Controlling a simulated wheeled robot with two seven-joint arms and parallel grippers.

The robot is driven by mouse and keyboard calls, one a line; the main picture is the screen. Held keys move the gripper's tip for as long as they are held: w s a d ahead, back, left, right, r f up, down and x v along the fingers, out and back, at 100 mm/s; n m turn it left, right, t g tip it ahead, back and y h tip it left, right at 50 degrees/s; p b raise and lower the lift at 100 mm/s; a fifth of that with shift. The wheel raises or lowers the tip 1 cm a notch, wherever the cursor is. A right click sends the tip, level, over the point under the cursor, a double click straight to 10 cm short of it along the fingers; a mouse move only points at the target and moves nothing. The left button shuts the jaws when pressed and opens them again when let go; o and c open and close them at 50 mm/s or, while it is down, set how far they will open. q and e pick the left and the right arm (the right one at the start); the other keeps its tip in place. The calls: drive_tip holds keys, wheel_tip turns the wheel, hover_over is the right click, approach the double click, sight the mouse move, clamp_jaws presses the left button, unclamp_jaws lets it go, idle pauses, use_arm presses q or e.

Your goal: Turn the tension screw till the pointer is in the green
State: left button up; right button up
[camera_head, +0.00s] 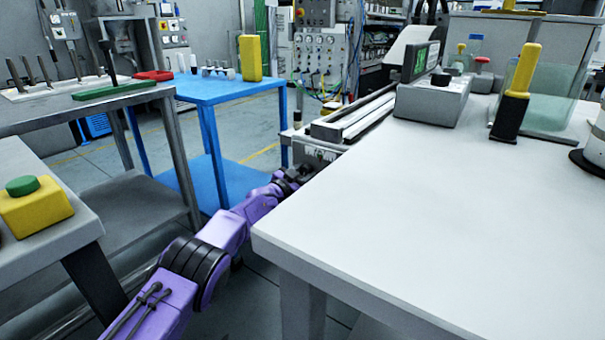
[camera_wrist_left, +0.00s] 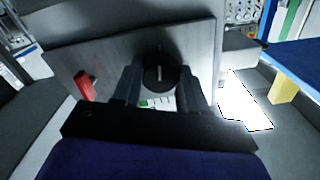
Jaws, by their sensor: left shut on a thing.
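The tension screw is a dark round knob (camera_wrist_left: 158,72) with a pale line across its face, on a grey metal panel (camera_wrist_left: 195,45). My left gripper (camera_wrist_left: 157,82) has a finger on each side of the knob and is shut on it. In the head view my left gripper (camera_head: 304,170) is at the front end of the machine, and the knob is hidden there. A small white scale with a green part (camera_wrist_left: 153,103) shows below the knob, partly covered by the gripper. I cannot make out its pointer. My right gripper is in neither view.
A red lever (camera_wrist_left: 85,86) sticks out of the panel left of the fingers. A white table (camera_head: 430,220) stands close to the right of my left arm. A blue table (camera_head: 215,92) stands behind it on the left. A yellow box with a green button (camera_head: 35,205) is at far left.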

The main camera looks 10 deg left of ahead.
use_arm(q)
drive_tip(key=shift+n, duration=1.2)
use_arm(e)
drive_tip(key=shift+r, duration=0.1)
use_arm(q)
drive_tip(key=shift+n, duration=0.3)
drive_tip(key=o, duration=1)
drive_tip(key=shift+o, duration=0.2)
drive_tip(key=shift+s+a+r+p, duration=0.15)
drive_tip(key=shift+s+a+p, duration=0.2)
drive_tip(key=shift+p, duration=0.3)
drive_tip(key=p+v, duration=0.3)
drive_tip(key=v, duration=0.6)
drive_tip(key=shift+s, duration=0.35)
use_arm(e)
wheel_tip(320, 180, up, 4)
